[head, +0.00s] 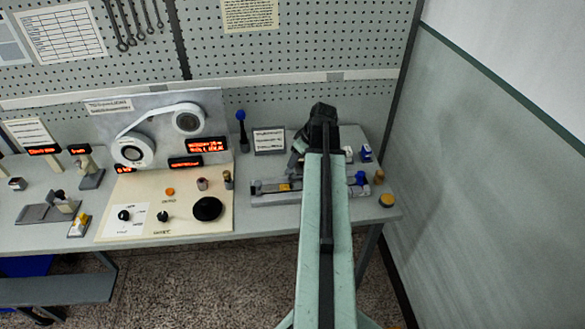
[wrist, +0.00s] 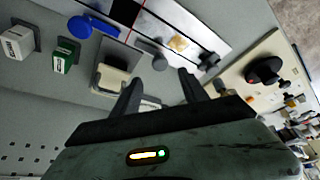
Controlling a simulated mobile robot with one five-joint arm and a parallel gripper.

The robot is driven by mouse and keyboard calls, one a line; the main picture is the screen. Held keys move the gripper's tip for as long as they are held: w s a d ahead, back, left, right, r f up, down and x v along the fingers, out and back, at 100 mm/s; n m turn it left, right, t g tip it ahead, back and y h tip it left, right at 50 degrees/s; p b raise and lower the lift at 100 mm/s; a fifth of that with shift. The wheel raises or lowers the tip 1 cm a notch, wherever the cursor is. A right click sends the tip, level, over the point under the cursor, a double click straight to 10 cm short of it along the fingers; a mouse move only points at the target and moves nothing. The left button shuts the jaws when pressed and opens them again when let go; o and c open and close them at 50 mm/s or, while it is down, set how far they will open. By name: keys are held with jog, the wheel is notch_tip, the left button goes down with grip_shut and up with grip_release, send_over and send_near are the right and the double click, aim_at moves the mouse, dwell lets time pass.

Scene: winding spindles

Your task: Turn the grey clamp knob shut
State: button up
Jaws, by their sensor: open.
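In the head view my arm covers the middle of the rail fixture (head: 270,199), and I cannot make out the grey knob or my fingertips there. A blue handle (wrist: 92,27) lies to the left of the knob in the wrist view.
A pale panel (head: 190,225) with a large black knob (head: 207,209) lies left of the fixture. A blue-topped post (head: 241,118) and a small sign (head: 269,141) stand behind it.

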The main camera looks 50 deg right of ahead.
aim_at(290, 171)
jog(key=b+x, duration=0.7)
jog(key=x, duration=0.1)
jog(key=shift+r, duration=0.1)
